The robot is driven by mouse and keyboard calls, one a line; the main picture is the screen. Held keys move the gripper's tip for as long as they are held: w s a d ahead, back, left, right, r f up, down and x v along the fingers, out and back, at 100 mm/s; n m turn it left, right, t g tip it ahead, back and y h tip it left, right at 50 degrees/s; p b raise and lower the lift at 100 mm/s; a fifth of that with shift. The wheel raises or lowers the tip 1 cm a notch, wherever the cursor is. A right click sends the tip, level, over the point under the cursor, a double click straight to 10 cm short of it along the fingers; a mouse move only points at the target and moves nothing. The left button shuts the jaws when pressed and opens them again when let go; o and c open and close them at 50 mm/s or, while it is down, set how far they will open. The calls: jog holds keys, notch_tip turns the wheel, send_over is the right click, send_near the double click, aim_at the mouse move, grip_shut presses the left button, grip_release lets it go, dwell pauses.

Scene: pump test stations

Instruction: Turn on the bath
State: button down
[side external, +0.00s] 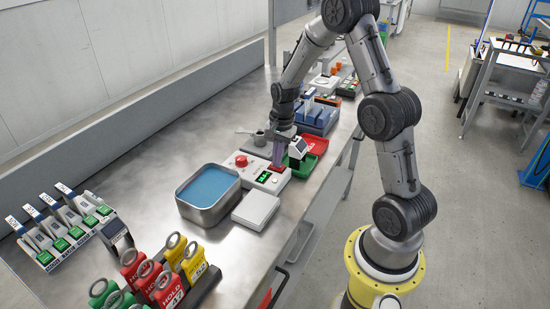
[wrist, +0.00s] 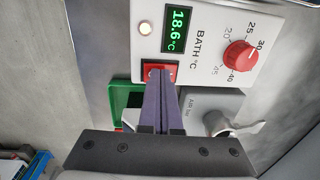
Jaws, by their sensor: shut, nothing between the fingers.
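The bath is a metal tank (side external: 211,213) of blue liquid on the bench. Next to it stands the white bath control box (side external: 247,171), which also fills the top of the wrist view (wrist: 207,15). It has a green display (wrist: 178,29) reading 18.6 °C, a red dial (wrist: 238,55), a pale round lamp (wrist: 145,28) and a red switch (wrist: 171,67). My gripper (wrist: 158,76) is shut and empty, its purple fingertips at the red switch and hiding part of it. I cannot tell whether they touch or press it. My gripper (side external: 276,164) also shows above the box in the side view.
A grey box with a lever (wrist: 221,125) is beside the control box. Green (side external: 302,166) and red (side external: 313,145) trays lie to the right. A flat white box (side external: 256,209) stands by the tank. Several coloured tagged holders (side external: 165,285) stand at the front.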

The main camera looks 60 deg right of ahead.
jog(key=shift+r, duration=0.1)
notch_tip(320, 180, up, 14)
jog(key=w, duration=0.2)
dwell(0.4)
